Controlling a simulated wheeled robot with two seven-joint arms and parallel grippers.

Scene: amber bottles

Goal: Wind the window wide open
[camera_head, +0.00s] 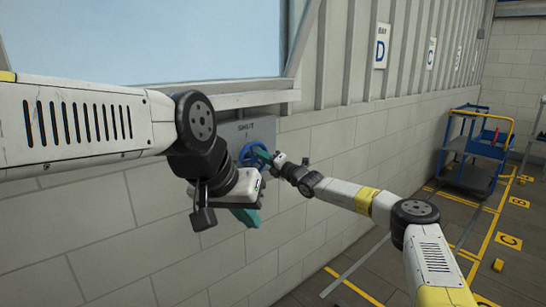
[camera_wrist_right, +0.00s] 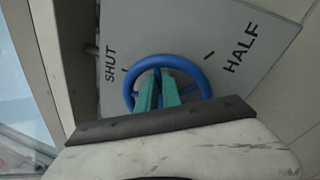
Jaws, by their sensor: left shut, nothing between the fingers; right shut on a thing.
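The window (camera_head: 160,40) is a pale blue pane in a grey frame at the upper left of the head view. Below its right corner, a grey plate (camera_head: 262,129) on the wall carries a blue handwheel (camera_head: 243,152). In the right wrist view the plate reads SHUT and HALF, with tick marks around the blue handwheel (camera_wrist_right: 205,78). My right gripper (camera_wrist_right: 158,93) has its green fingers shut on the handwheel; the exact part gripped is partly hidden by the fingers. My left gripper (camera_head: 246,216) is shut and empty, pointing down in front of the wall below the handwheel.
A block wall (camera_head: 130,215) runs under the window, with corrugated panelling and a letter D sign (camera_head: 381,46) to the right. A blue trolley (camera_head: 468,180) stands farther right. The floor has yellow markings and a small yellow block (camera_head: 498,265).

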